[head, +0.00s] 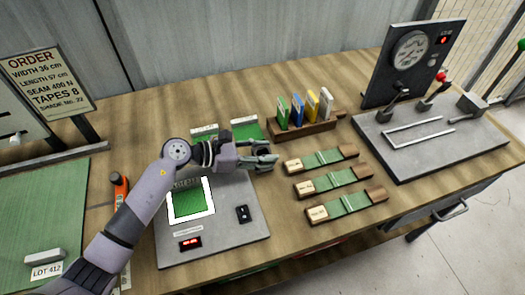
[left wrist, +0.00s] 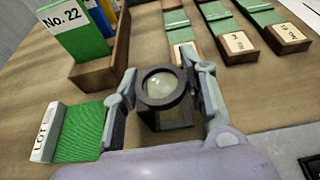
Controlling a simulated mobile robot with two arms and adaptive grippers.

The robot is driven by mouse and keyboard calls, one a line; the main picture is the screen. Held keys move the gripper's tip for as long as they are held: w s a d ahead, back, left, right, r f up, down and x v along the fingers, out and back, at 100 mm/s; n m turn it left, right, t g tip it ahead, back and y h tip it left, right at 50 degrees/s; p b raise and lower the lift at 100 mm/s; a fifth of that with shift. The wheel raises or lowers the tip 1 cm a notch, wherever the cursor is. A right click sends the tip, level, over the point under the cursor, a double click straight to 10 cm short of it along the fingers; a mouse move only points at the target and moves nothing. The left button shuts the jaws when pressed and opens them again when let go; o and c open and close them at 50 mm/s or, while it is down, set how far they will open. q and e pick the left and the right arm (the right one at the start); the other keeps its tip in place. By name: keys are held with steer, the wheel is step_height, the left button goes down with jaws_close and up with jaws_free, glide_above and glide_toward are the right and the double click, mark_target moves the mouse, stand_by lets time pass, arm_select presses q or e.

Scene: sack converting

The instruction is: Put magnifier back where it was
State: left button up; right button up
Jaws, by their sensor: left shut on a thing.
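My left gripper (head: 264,157) reaches from the left over the bench, beyond the grey light plate (head: 225,238) and in front of the card rack. In the left wrist view, its fingers (left wrist: 165,95) are shut on the magnifier (left wrist: 160,86), a small dark stand with a round lens. The lens faces the wrist camera. The fingers mostly hide the magnifier in the head view, and I cannot tell whether its base touches the bench. My right gripper is not in view.
A wooden rack (head: 304,127) holds several coloured cards. Three green strips with wooden ends, such as the nearest (head: 345,206), lie to the right. Green swatches (head: 246,128) lie behind my gripper. A tester with a dial (head: 410,50) stands at the back right. An orange-handled tool (head: 119,188) lies left.

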arm_select(q)
steer(key=o, duration=0.7)
steer(key=shift+f, duration=0.15)
steer(key=o, duration=0.5)
steer(key=shift+c, duration=0.2)
steer(key=shift+r, duration=0.25)
steer(key=b+v, duration=0.2)
steer(key=v, duration=0.8)
steer(key=shift+s+a+b, duration=0.1)
steer(key=shift+a+b, duration=0.2)
steer(key=shift+s+a+r, duration=0.2)
steer(key=shift+a+r, duration=0.15)
steer(key=shift+a, duration=0.2)
